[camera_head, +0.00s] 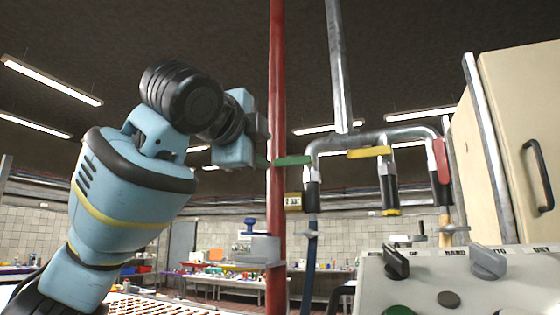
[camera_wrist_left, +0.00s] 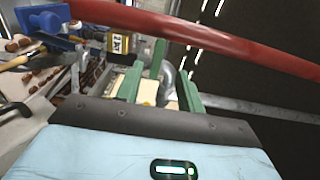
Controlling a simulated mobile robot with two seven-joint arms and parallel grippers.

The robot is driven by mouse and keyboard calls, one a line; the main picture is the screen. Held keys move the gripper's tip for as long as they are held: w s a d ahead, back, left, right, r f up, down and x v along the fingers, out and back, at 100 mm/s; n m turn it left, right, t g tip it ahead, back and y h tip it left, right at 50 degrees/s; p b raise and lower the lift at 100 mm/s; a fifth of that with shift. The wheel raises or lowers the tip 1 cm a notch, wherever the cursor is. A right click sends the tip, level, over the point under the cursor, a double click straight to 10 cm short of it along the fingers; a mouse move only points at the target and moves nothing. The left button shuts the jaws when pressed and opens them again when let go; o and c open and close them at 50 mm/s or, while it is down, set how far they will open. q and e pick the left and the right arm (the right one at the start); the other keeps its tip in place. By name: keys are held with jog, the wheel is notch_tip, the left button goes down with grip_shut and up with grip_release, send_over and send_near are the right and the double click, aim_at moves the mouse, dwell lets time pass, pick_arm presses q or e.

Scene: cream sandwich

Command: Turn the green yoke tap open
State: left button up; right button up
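The green tap handle (camera_head: 293,160) lies roughly level on the left branch of the grey pipework, just right of the red pipe. My left gripper (camera_head: 262,162) reaches toward it from the left, and the red pipe hides part of the meeting place. In the left wrist view the two green fingers of my left gripper (camera_wrist_left: 160,85) stand apart. A green bar, apparently the tap handle (camera_wrist_left: 157,58), shows between them; I cannot tell whether they touch it. My right gripper is not in view.
The vertical red pipe (camera_head: 276,90) passes close to my left gripper. A yellow tap (camera_head: 369,152) and a red tap (camera_head: 441,160) sit to the right. A "2 bar" tag (camera_head: 293,201) hangs below the green handle. A control panel (camera_head: 450,275) stands front right.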

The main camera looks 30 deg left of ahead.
aim_at(282, 162)
pick_arm(q)
jog(key=shift+w+a, duration=0.15)
jog(key=shift+w, duration=1.8)
jog(key=shift+w+a, duration=0.1)
jog(key=shift+w, duration=1.85)
grip_shut()
